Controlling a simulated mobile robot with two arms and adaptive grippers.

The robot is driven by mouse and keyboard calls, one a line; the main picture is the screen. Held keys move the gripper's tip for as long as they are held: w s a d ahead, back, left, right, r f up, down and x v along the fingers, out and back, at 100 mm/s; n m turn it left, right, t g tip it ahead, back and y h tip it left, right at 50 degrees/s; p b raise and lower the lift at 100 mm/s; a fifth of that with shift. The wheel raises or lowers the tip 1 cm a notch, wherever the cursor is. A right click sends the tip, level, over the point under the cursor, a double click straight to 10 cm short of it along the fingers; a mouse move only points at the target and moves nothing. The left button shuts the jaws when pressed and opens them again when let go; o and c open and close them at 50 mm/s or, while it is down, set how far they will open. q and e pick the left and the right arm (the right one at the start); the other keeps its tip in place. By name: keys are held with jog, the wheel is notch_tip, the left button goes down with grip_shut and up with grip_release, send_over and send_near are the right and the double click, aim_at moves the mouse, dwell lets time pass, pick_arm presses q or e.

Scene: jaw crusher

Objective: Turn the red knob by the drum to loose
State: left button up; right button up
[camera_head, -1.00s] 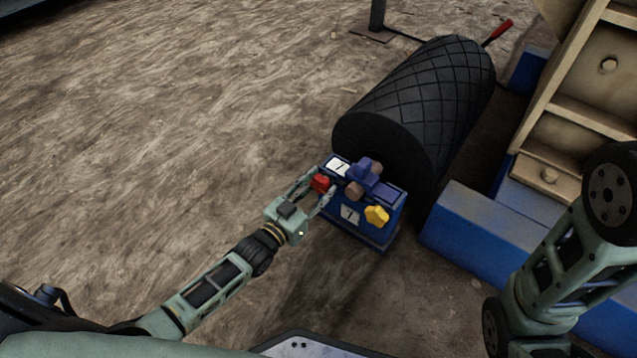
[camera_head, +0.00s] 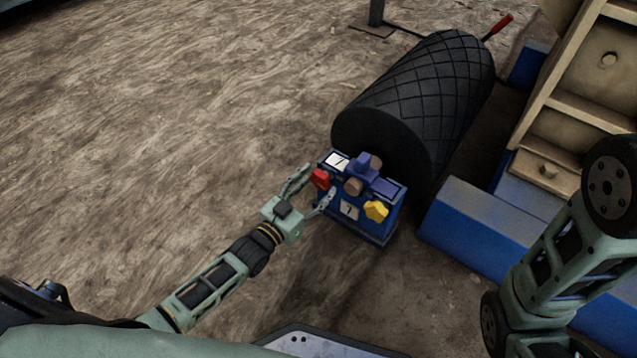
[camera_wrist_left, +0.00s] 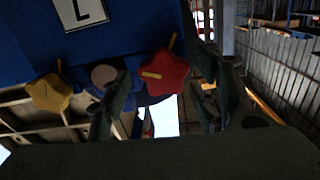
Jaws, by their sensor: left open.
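The red knob (camera_head: 320,178) sits on the left side of the blue control box (camera_head: 366,226), at the near end of the black drum (camera_head: 415,100). My left gripper (camera_head: 318,186) is open, its fingers spread either side of the knob and slightly short of it; contact does not show. In the left wrist view the red star-shaped knob (camera_wrist_left: 164,74) with a yellow mark lies between the two dark fingers (camera_wrist_left: 170,105). A yellow knob (camera_head: 376,211) is on the box's near face. My right gripper is outside the views.
White labels (camera_head: 349,210) with dark marks are on the box. Blue beams (camera_head: 480,222) and a tan frame (camera_head: 575,130) stand at the right. A red-handled lever (camera_head: 498,29) is behind the drum. The ground at left is clear.

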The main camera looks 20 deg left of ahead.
pick_arm(q)
jog(key=v, duration=1)
jog(key=shift+s, duration=0.3)
jog(key=shift+r, duration=0.2)
